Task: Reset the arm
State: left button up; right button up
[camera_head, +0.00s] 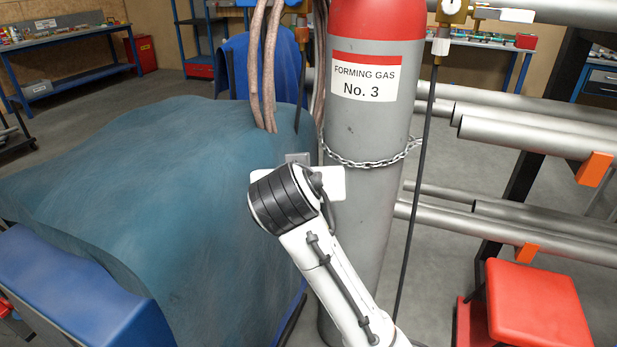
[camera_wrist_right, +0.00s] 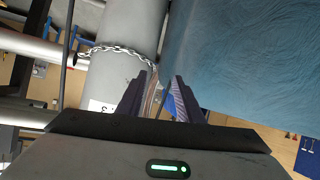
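My right arm (camera_head: 335,275) rises from the bottom of the head view, white with a black ribbed joint. Its gripper is mostly hidden behind the wrist there. In the right wrist view my right gripper (camera_wrist_right: 163,84) shows two dark fingers standing apart with nothing held between them. Copper-coloured tubes (camera_wrist_right: 151,100) show beyond the gap. In the head view these tubes (camera_head: 268,65) hang behind the wrist, by the blue-green cover. I cannot tell how far the gripper is from them. My left gripper is in neither view.
A grey gas cylinder (camera_head: 365,125) with a red top, labelled "FORMING GAS No. 3", stands close beside my right arm, with a chain (camera_head: 370,162) around it. A blue-green draped cover (camera_head: 130,190) fills the left. Grey pipes (camera_head: 530,137) and a red stool (camera_head: 537,300) are at right.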

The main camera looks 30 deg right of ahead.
jog(key=shift+f, duration=0.3)
jog(key=s+a+f+n+y, duration=0.2)
jog(key=f+n, duration=0.1)
jog(key=f, duration=0.8)
jog(key=s+a+f+n+y, duration=0.2)
jog(key=s+f+n+y, duration=0.1)
jog(key=f, duration=0.8)
jog(key=s+a+f+g+y, duration=0.1)
jog(key=s+f+y, duration=0.1)
jog(key=s+f, duration=0.6)
jog(key=s+a+f+n+y, duration=0.1)
jog(key=s+a+f+y, duration=0.1)
jog(key=s+f, duration=0.7)
jog(key=s, duration=0.4)
jog(key=shift+s+f+g, duration=0.3)
jog(key=shift+s+g, duration=0.1)
jog(key=shift+a, duration=0.1)
jog(key=shift+c, duration=0.2)
